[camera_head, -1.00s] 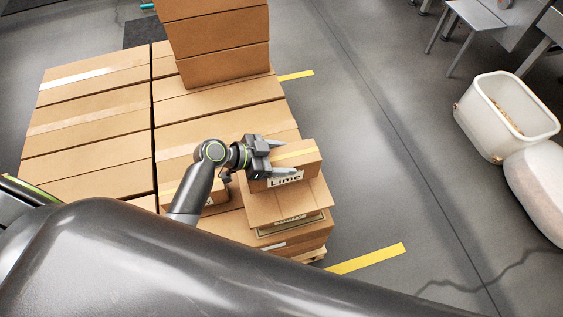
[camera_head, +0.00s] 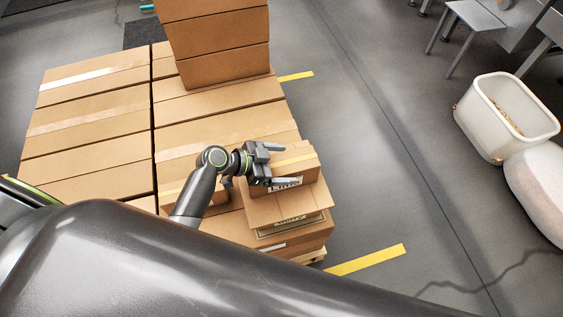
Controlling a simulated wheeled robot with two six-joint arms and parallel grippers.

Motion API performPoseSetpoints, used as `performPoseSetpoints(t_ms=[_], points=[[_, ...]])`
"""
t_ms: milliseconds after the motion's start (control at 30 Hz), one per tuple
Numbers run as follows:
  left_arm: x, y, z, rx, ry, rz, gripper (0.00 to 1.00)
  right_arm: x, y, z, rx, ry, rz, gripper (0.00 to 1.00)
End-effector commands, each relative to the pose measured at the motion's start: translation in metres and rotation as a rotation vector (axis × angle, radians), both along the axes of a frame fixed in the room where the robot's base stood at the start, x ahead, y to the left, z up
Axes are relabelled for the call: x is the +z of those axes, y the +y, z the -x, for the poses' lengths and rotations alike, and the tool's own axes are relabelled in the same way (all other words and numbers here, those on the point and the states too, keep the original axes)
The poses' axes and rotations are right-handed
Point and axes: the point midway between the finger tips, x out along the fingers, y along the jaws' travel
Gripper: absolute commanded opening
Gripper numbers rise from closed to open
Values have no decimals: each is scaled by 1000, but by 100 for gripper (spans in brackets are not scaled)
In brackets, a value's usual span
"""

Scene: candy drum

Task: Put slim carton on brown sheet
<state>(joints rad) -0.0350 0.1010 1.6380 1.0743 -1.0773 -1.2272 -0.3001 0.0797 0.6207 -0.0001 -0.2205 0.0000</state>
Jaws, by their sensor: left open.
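The slim carton (camera_head: 302,163) is a small brown box with a yellowish tape strip and a white label on its front. It sits on the brown sheet (camera_head: 262,210), a flat cardboard piece on the stack's near right corner. My left gripper (camera_head: 280,166) is open, its two fingers pointing right over the carton's left part. The lower finger hides part of the label. I cannot tell whether the fingers touch the carton. My right gripper is not in view.
Large taped boxes (camera_head: 90,125) cover the pallet to the left. A taller box stack (camera_head: 222,45) rises at the back. Another small box (camera_head: 215,198) lies left of the sheet, partly behind my arm. A white bin (camera_head: 485,135) stands far right; the floor between is clear.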

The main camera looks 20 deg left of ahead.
Motion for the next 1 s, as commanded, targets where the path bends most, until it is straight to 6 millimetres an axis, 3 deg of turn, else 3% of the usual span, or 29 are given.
performPoseSetpoints(t_ms=[600,1000], points=[[47,75,50,-1,0,-5,87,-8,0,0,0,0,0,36],[58,87,59,0,0,0,87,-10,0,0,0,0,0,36]])
